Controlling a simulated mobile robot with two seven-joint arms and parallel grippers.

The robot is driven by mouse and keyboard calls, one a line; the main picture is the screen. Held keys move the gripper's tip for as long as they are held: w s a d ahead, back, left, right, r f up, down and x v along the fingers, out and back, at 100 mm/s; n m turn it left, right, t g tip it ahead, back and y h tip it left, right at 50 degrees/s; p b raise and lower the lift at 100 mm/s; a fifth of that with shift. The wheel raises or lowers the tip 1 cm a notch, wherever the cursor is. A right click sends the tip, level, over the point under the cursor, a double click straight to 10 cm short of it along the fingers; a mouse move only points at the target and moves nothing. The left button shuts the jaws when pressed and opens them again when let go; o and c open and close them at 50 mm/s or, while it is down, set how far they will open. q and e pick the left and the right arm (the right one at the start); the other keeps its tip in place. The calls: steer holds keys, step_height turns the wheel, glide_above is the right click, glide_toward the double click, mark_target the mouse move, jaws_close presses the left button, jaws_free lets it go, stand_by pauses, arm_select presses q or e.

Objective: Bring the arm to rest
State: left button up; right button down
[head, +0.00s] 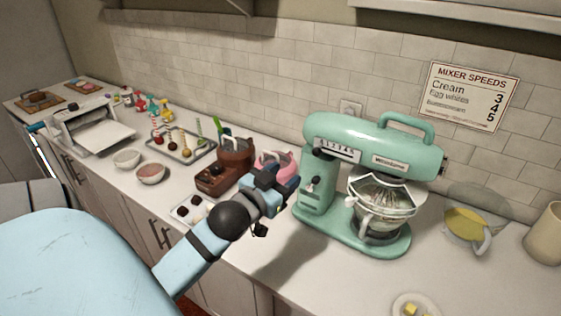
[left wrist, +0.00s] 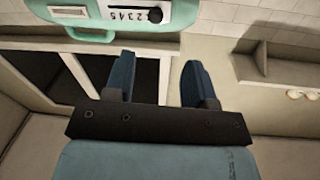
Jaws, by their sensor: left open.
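My left arm reaches in from the lower left of the head view. Its gripper (head: 279,183) is in the air above the counter, just left of the mint-green stand mixer (head: 375,145). In the left wrist view the two blue fingers of this gripper (left wrist: 160,75) stand apart with nothing between them. The mixer's speed dial panel (left wrist: 138,14) shows beyond them at the top. My right gripper is in neither view.
Behind the gripper stand a brown machine (head: 228,168) and a pink pitcher, partly hidden. Bowls, a tray of cake pops (head: 180,145) and a white machine (head: 92,127) line the counter leftward. A pitcher of yellow liquid (head: 467,225) stands right of the mixer.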

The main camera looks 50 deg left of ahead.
arm_select(q)
steer(key=shift+s, duration=0.4)
steer(key=s+d+f+m+g+h, duration=0.1)
steer(key=s+d+f+g, duration=0.6)
steer(key=s+f, duration=0.25)
steer(key=s+d+f+m+g+h, duration=0.1)
steer(key=s+d+f+g+h, duration=0.1)
steer(key=s+d+f+g, duration=0.65)
steer(key=w+d+f+t+h+p, duration=0.1)
steer(key=w+d+f+t, duration=0.1)
steer(key=f+t, duration=0.2)
steer(key=w+d+f+t+h+p, duration=0.1)
steer(key=w+d+f+t, duration=0.2)
steer(key=f, duration=0.5)
steer(key=shift+w+f+m+t+h+p, duration=0.15)
steer(key=shift+w+m+t+h+p, duration=0.25)
steer(key=shift+t, duration=0.45)
stand_by(1.7)
